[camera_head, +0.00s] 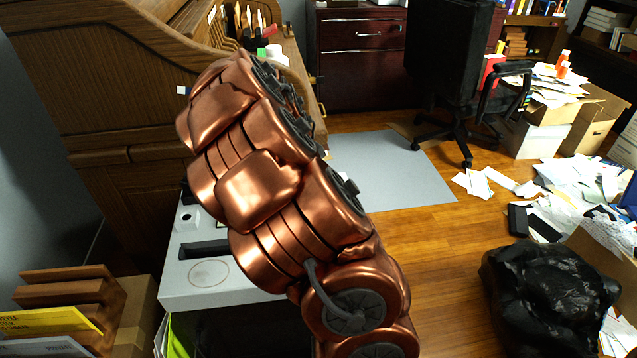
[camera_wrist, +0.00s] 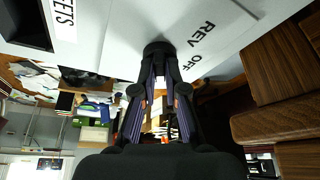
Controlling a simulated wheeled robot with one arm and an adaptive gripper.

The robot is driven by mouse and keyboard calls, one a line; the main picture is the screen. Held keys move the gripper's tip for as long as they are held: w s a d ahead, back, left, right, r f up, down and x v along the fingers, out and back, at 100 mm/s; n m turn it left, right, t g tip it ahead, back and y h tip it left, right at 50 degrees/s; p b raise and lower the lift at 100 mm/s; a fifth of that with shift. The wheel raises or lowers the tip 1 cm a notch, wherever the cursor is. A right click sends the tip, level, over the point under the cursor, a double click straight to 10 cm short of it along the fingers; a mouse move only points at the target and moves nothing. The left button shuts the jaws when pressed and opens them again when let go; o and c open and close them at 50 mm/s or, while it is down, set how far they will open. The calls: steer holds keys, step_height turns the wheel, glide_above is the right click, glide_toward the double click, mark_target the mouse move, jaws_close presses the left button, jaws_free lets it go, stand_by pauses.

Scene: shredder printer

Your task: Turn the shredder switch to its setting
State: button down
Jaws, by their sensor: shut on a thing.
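The shredder (camera_head: 245,287) has a pale grey top with a dark slot, and stands beside the wooden desk in the head view. My copper arm covers part of it, and my gripper is hidden there. In the wrist view, the shredder's panel (camera_wrist: 110,35) fills the upper part, with the printed words REV and OFF to the right of the switch. My gripper (camera_wrist: 159,62) is shut on the dark round shredder switch (camera_wrist: 158,46), with a fingertip on each side. The fingers hide part of the knob, and I cannot tell which setting it points at.
A wooden roll-top desk (camera_head: 95,60) stands close behind the shredder. A wooden file rack (camera_head: 68,292) is at its left. A black bag (camera_head: 548,300) and scattered papers (camera_head: 575,190) lie at right. Some wooden floor (camera_head: 440,250) between is clear.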

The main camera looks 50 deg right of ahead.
steer(key=shift+w, duration=0.1)
steer(key=c, duration=1.2)
jaws_free()
steer(key=v, duration=1.2)
